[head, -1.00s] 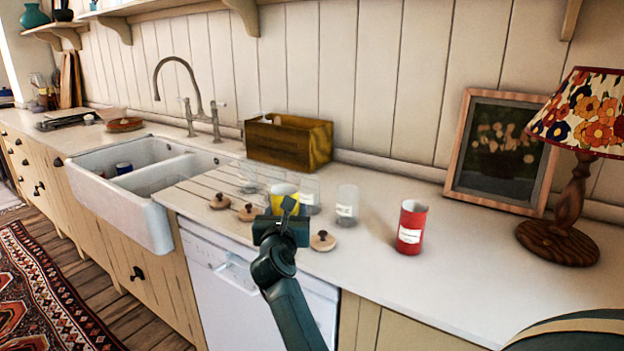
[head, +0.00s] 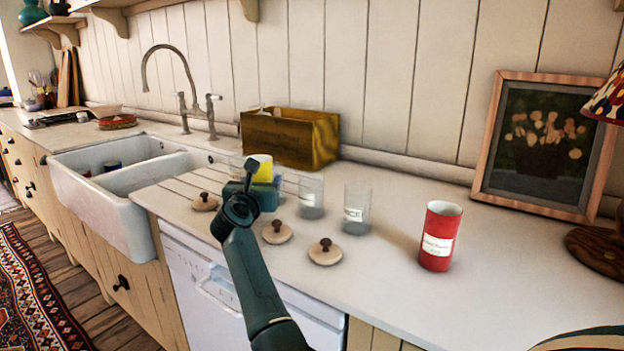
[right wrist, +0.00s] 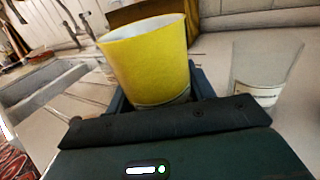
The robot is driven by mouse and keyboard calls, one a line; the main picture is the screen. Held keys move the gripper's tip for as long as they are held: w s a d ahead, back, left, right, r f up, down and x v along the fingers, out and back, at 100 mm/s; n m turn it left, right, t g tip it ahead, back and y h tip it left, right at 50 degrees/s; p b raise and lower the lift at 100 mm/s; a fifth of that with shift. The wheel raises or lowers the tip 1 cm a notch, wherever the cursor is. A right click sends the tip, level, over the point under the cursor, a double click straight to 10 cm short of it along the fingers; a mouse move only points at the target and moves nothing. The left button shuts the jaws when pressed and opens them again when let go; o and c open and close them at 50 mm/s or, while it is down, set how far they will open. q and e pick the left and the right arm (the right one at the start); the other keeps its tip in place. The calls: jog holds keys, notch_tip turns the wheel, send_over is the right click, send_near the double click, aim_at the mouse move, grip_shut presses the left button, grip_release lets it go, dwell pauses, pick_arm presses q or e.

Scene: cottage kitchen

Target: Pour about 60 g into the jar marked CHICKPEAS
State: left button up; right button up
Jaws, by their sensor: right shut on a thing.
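My right gripper (head: 262,190) is shut on a yellow can (head: 262,168), held nearly upright over the worktop. In the right wrist view the yellow can (right wrist: 147,60) stands between the fingers, its rim open; its contents are not visible. A clear glass jar (head: 311,196) stands just right of the gripper, its label unreadable. Another jar (head: 357,205) further right has a label that seems to read RICE. A third jar (head: 237,168) is partly hidden behind my gripper. I cannot tell which jar is marked CHICKPEAS. My left gripper is not in view.
Wooden lids with knobs (head: 325,251) lie along the front of the worktop. A red can (head: 440,236) with a white label stands at right. A wooden box (head: 290,139) is behind the jars, a sink (head: 120,185) at left, a framed picture (head: 545,145) at right.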

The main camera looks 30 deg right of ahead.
jog(key=shift+s+d+r+m, duration=0.1)
jog(key=shift+s+r+m, duration=0.1)
jog(key=shift+m, duration=0.1)
